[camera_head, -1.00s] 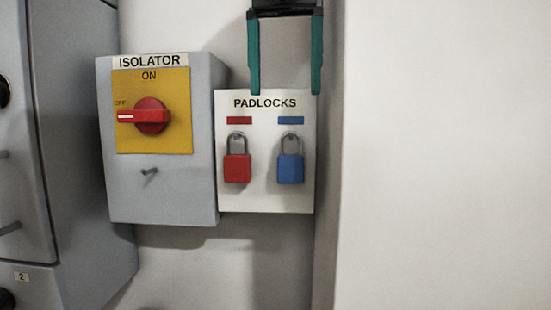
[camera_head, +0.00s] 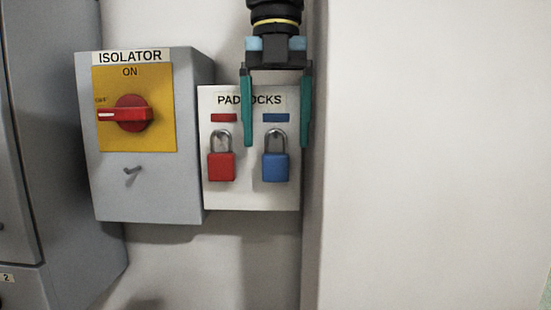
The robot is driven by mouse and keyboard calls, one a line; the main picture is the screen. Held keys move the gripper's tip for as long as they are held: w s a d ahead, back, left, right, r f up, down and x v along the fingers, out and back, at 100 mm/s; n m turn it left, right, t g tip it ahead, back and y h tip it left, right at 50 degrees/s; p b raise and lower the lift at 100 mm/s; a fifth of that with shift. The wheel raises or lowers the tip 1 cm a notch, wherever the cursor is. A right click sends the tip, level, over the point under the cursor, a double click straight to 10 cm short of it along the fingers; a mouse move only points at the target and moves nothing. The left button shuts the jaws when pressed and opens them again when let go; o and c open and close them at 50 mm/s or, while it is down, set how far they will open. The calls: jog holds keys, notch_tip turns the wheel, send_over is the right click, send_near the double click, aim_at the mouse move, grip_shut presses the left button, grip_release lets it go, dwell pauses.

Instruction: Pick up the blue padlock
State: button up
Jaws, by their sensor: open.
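The blue padlock (camera_head: 275,168) hangs by its grey shackle on the right side of the white padlock board (camera_head: 253,198), under a blue label. My gripper (camera_head: 277,146) comes down from the top of the view and points downward. I cannot tell how far the fingers stand out from the board.
A red padlock (camera_head: 221,167) hangs left of the blue one. The grey isolator box (camera_head: 150,195) with a red handle (camera_head: 128,114) stands left of the board. A white wall edge (camera_head: 313,200) rises close on the right. Free room lies below the board.

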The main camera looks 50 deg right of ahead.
aim_at(276, 155)
jog(key=shift+f, duration=1.45)
grip_shut()
